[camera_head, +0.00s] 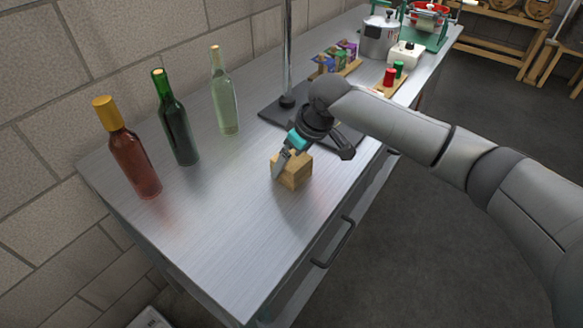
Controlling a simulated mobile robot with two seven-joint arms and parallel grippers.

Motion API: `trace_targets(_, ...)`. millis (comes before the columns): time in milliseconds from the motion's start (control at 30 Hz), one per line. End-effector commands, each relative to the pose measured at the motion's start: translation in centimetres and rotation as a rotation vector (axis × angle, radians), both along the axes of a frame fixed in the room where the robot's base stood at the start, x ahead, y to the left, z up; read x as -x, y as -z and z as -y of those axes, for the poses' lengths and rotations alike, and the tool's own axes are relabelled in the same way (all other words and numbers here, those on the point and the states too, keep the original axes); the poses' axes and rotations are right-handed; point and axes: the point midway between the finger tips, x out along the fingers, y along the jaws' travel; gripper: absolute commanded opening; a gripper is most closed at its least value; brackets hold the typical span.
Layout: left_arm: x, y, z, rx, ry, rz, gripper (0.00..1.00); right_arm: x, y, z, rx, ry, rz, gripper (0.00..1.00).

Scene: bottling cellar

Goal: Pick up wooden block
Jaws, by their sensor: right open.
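The wooden block (295,177) is a small light-brown cube standing on the metal table (215,235), near its middle. My right gripper (284,160) reaches in from the right, above and beside the block. It is open, and one grey finger lies across the block's left side in the picture. The other finger is hard to make out, and I cannot tell whether the fingers touch the block. My left gripper does not show.
Three bottles, amber (134,158), dark green (178,128) and clear green (225,98), stand along the wall side. A dark stand base (275,112) with an upright pole is behind my gripper. Small boxes (335,60) and a metal pot (379,38) stand farther back. The table's front left is clear.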

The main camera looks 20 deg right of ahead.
Motion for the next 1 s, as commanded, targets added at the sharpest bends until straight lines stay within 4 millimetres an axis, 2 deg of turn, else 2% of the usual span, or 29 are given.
trace_targets(67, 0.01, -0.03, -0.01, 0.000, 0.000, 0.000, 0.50, -0.01, -0.07, 0.01, -0.001, 0.000, 0.001, 1.00)
trace_targets(733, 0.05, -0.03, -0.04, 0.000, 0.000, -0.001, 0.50, 0.00, -0.09, 0.03, -0.001, 0.000, 0.001, 0.25)
trace_targets(1000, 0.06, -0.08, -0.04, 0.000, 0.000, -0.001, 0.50, -0.05, -0.35, 0.03, -0.001, 0.000, 0.003, 0.23)
